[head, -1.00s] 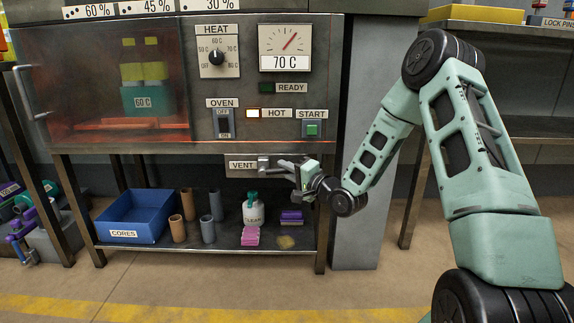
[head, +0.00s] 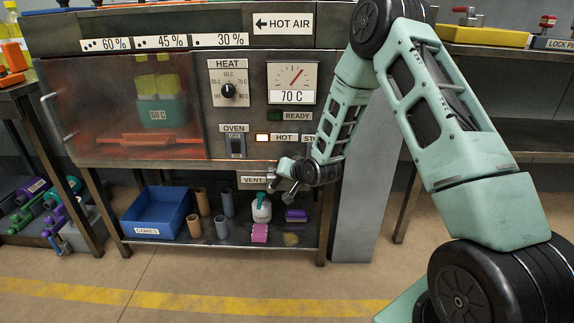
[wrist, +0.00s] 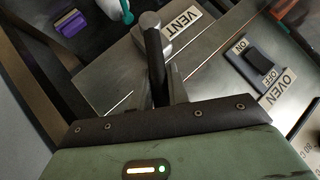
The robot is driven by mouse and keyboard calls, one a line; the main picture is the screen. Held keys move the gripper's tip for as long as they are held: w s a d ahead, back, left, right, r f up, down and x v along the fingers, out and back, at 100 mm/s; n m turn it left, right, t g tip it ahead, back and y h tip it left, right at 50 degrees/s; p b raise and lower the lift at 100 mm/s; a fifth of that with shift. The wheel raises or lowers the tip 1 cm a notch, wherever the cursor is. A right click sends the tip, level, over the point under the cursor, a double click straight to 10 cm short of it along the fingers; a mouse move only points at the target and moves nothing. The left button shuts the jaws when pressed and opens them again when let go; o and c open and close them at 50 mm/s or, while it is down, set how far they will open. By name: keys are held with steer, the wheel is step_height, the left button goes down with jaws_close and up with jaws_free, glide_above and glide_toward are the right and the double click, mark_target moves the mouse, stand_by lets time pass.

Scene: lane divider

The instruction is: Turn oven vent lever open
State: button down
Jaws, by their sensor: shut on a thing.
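The vent lever (wrist: 155,55) is a dark bar running from a round metal pivot beside the VENT label (wrist: 181,24) in the wrist view. My gripper (wrist: 160,88) is shut on the lever, one finger on each side of the bar. In the head view my gripper (head: 283,186) is at the oven's lower front edge, just right of the VENT label (head: 253,180). The lever is mostly hidden there by my gripper. The oven (head: 190,100) has its glass door closed, and its gauge (head: 292,82) reads 70 C.
The oven switch (head: 236,145) is above left of my gripper. My forearm partly covers the START label. The shelf below holds a blue CORES bin (head: 160,212), several tubes, a white bottle (head: 262,210), a pink block (head: 260,233) and a purple brush (head: 296,215). Open floor lies in front.

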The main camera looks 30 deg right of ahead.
mark_target(271, 184)
steer(key=a+n+g+h+p, duration=0.1)
steer(key=p, duration=0.1)
steer(key=w+a+r+n+g+h+p, duration=0.1)
steer(key=p, duration=0.2)
steer(key=shift+w+a+r, duration=0.15)
steer(key=shift+w+r, duration=0.05)
steer(key=shift+r, duration=0.1)
steer(key=shift+w+a+n+g+h+p, duration=0.3)
steer(key=shift+g+h+p, duration=0.35)
steer(key=shift+p, duration=0.35)
steer(key=shift+a+f+h+p, duration=0.2)
steer(key=shift+h+p, duration=0.15)
steer(key=shift+p, duration=0.05)
steer(key=shift+w, duration=0.1)
steer(key=c, duration=1.3)
jaws_free()
steer(key=shift+f, duration=0.1)
steer(key=shift+c, duration=0.2)
steer(key=p+v, duration=0.4)
steer(key=v, duration=1.3)
steer(key=shift+r, duration=0.3)
